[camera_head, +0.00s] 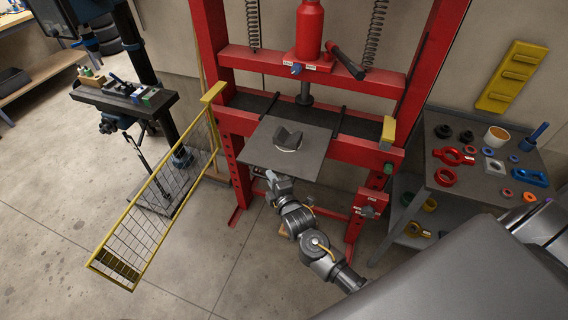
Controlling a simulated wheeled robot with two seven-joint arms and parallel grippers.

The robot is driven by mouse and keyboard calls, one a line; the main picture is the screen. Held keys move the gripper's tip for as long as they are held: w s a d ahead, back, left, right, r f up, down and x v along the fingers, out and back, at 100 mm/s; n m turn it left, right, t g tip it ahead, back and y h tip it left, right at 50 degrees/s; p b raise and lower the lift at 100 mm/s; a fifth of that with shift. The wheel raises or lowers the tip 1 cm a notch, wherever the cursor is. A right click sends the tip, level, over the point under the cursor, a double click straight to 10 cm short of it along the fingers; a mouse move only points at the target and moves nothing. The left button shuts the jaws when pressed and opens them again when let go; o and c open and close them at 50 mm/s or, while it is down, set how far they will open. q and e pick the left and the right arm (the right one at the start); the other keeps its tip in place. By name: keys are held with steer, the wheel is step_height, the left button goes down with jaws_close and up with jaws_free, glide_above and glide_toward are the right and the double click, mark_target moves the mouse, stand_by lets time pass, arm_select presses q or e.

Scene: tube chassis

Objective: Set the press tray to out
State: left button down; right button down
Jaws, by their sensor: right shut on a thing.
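The press tray (309,157) is a flat grey plate at the middle of the red press, under the ram. It juts out toward me past the press's front beam. A dark V-shaped block (287,139) with a pale ring at its base sits on it. My right gripper (270,177) is at the tray's front edge, low and left of its middle, shut on the tray's front. Its fingertips are small and partly hidden by the edge. My left gripper is not in view.
The red press frame (210,60) holds a red cylinder (309,30). A yellow mesh guard (160,190) stands swung open at left. A grey cart (455,190) with rings and tools is at right.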

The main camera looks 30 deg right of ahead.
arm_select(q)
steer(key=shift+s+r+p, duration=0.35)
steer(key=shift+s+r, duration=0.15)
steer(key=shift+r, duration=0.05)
arm_select(e)
steer(key=shift+s+a+f, duration=0.15)
steer(key=shift+s+a, duration=0.95)
steer(key=shift+a, duration=0.1)
steer(key=c, duration=1.5)
jaws_free()
steer(key=shift+s+a, duration=0.1)
steer(key=shift+a, duration=0.05)
